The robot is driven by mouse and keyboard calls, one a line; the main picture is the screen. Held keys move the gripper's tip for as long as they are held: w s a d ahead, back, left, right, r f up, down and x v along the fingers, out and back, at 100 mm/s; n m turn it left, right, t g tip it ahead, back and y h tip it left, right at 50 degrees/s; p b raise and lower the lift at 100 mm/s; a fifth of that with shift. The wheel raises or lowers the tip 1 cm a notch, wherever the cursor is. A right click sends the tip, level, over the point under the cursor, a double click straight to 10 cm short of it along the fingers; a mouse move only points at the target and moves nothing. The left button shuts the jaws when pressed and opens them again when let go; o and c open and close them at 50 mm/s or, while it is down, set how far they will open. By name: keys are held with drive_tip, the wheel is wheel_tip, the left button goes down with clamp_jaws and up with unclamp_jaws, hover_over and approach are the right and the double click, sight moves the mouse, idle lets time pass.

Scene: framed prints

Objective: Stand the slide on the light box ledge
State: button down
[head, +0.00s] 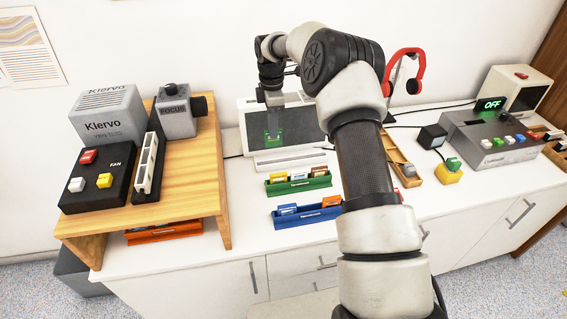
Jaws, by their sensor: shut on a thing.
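The light box (305,127) stands against the wall at the back of the white counter, a white frame around a dark grey panel. Its pale ledge (290,155) runs along the bottom of the panel. My gripper (273,131) is in front of the left part of the panel, pointing down. It is shut on the slide (274,139), a small piece with a green look at the fingertips. The slide appears upright and a little above the ledge. Whether it touches the panel or ledge is too small to tell.
A green tray (300,187) and a blue tray (309,218) with small slides lie in front of the light box. A wooden stand (190,190) is at left. Red headphones (407,68) hang behind my arm. A grey control box (490,140) is at right.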

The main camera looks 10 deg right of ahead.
sight(272, 145)
drive_tip(key=shift+w+a+f, duration=0.1)
drive_tip(key=shift+w+a, duration=0.1)
drive_tip(key=shift+a+f, duration=0.1)
drive_tip(key=shift+f, duration=0.2)
wheel_tip(272, 145, down, 9)
drive_tip(key=shift+f, duration=0.1)
drive_tip(key=shift+f+b, duration=0.2)
drive_tip(key=shift+b, duration=0.1)
drive_tip(key=c, duration=1.9)
unclamp_jaws()
drive_tip(key=shift+o, duration=0.2)
